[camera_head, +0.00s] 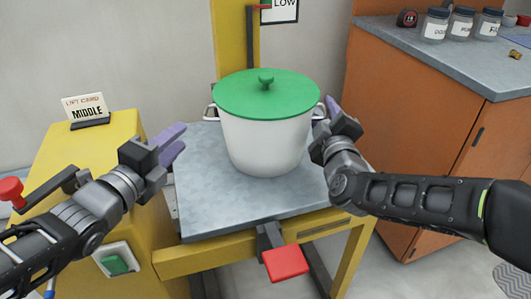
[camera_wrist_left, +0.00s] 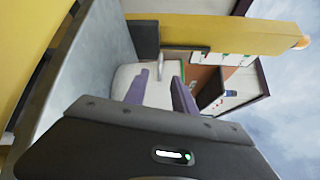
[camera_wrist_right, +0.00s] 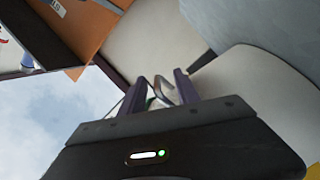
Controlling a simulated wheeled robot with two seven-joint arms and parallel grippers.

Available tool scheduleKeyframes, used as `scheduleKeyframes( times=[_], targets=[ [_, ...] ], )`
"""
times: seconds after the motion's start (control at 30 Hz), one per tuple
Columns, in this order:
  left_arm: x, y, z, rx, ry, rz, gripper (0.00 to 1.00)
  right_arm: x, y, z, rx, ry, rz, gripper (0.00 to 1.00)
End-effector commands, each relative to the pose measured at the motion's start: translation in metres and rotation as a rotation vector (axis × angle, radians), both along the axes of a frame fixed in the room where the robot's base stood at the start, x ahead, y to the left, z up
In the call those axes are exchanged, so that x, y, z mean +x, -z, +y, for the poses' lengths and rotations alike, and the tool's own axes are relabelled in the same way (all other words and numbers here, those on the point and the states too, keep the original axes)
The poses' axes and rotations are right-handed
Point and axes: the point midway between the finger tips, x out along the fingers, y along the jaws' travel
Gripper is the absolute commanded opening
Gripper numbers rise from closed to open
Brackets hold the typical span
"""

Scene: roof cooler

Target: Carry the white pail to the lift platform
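The white pail (camera_head: 265,146) has a green lid (camera_head: 266,92) and a handle on each side. It stands upright on the grey lift platform (camera_head: 205,205) with the yellow frame. My left gripper (camera_head: 178,146) is open and empty, left of the pail and apart from its left handle (camera_head: 210,112). In the left wrist view the pail (camera_wrist_left: 130,78) shows beyond the fingers (camera_wrist_left: 160,92). My right gripper (camera_head: 332,110) is at the right handle. In the right wrist view the handle loop (camera_wrist_right: 164,90) shows between its spread fingers (camera_wrist_right: 160,90); contact cannot be told.
A red pedal (camera_head: 285,263) juts out in front. An orange counter (camera_head: 415,120) with jars (camera_head: 436,25) stands right. A yellow post (camera_head: 236,40) rises behind the pail.

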Motion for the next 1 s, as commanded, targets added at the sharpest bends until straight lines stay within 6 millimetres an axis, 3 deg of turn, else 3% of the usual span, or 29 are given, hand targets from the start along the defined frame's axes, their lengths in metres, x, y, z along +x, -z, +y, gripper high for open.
scheduleKeyframes(
  times=[0.4, 1.0],
  targets=[
    [0.000, 0.000, 0.000, 0.000, 0.000, 0.000, 0.32, -0.061, 0.000, 0.001, 0.000, -0.001, -0.001, 0.38],
    [0.000, 0.000, 0.000, 0.000, 0.000, 0.000, 0.32, -0.065, 0.001, 0.001, -0.001, -0.001, 0.001, 0.38]
  ],
)
